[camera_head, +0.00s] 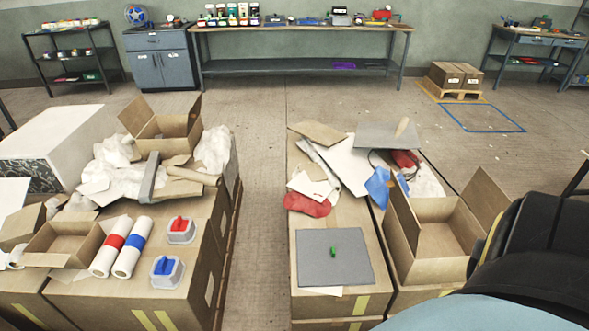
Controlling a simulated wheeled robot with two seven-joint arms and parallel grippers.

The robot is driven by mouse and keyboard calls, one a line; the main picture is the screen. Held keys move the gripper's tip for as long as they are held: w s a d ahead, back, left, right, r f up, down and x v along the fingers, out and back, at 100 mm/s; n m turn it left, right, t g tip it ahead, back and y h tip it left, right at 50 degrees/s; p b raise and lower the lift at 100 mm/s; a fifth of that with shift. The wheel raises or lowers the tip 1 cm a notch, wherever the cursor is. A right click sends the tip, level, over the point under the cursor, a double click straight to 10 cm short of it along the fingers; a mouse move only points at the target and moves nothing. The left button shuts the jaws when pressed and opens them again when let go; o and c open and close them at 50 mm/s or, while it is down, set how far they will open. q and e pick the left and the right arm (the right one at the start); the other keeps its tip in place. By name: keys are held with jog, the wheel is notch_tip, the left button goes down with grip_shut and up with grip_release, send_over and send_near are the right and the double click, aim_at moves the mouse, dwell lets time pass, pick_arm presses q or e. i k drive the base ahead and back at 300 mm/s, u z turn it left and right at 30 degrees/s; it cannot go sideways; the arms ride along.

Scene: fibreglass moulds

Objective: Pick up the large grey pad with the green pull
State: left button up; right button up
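The large grey pad (312,262) lies flat on top of the cardboard-covered stack right of the centre aisle, near its front. It is a dark grey square. A small green pull (334,250) stands up near the middle of the pad. A pale sheet edge (322,291) shows under its front side. Neither of my grippers shows in the view. A dark part and a light blue part of my own body cover the lower right corner.
An open cardboard box (437,230) stands right of the pad. A red cloth (307,204) and loose sheets lie behind it. The left stack holds red and blue rolls (132,246), two small handled blocks (167,271) and another open box (165,130). The aisle (262,200) is clear.

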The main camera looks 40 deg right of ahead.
aim_at(326, 256)
jog(key=z, duration=0.5)
jog(key=i, duration=1.05)
jog(key=z, duration=1.25)
jog(key=i, duration=0.3)
jog(key=z, duration=0.3)
